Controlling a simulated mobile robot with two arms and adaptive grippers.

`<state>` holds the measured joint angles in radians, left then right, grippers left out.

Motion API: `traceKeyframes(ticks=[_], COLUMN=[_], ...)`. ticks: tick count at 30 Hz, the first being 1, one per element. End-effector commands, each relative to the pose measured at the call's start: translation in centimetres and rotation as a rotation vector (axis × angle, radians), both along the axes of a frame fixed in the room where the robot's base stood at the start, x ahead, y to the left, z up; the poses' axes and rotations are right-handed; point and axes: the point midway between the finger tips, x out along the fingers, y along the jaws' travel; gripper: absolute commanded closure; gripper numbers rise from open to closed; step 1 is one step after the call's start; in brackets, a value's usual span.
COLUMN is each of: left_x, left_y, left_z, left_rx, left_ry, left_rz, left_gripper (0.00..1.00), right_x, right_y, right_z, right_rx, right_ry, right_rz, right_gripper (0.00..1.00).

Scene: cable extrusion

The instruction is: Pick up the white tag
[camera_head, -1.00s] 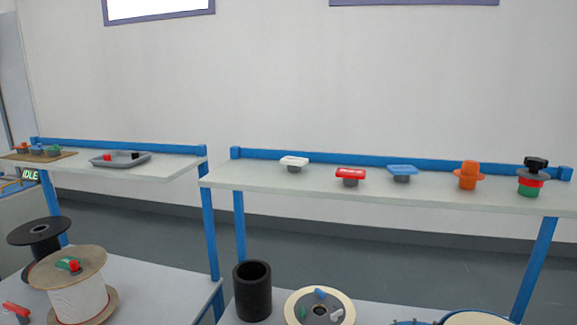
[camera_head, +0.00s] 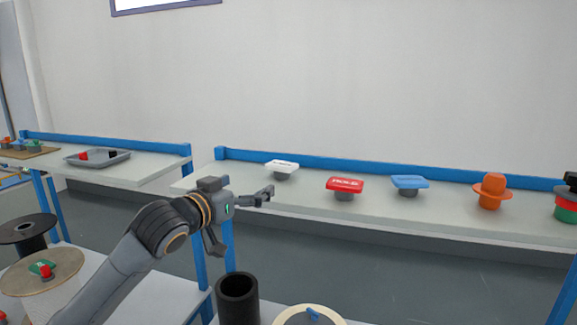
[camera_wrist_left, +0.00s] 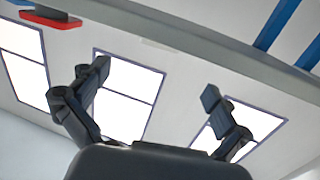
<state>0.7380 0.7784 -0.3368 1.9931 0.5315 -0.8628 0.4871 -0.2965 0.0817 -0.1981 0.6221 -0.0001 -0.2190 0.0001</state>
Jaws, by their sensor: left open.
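The white tag (camera_head: 282,163) lies flat on a small grey round stand (camera_head: 282,176) on the right-hand shelf, near its left end. My left gripper (camera_head: 243,220) is in front of the shelf's left end, below and left of the white tag, with its fingers spread and empty. In the left wrist view, the gripper (camera_wrist_left: 156,83) has its two dark fingers wide apart with nothing between them. I cannot make out the white tag clearly in that view. My right gripper is not in view.
On the same shelf (camera_head: 230,183) stand a red tag (camera_head: 345,184), a blue tag (camera_head: 410,181) and an orange part (camera_head: 491,190). A grey tray (camera_head: 97,158) sits on the left shelf. Below are a black cylinder (camera_head: 238,300) and cable spools (camera_head: 40,275).

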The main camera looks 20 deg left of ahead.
Motion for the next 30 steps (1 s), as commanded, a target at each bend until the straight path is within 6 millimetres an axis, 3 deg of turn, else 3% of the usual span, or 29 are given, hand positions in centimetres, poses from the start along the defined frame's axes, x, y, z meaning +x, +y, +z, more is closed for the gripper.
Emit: traceKeyframes(ticks=[12,20,30], left_x=[7.0,8.7,12.7], left_y=[-1.6,-2.0,-2.9], left_z=[-0.1,0.0,0.3], left_rx=[-0.003,0.000,-0.001], left_ry=[0.002,0.000,0.001], left_rz=[0.001,0.001,0.001], left_gripper=[0.00,0.00,0.00], right_x=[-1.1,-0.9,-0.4], right_y=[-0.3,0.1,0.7], right_z=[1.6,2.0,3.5], right_rx=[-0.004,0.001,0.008], right_ry=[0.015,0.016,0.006], right_rz=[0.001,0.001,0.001], right_gripper=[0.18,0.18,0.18])
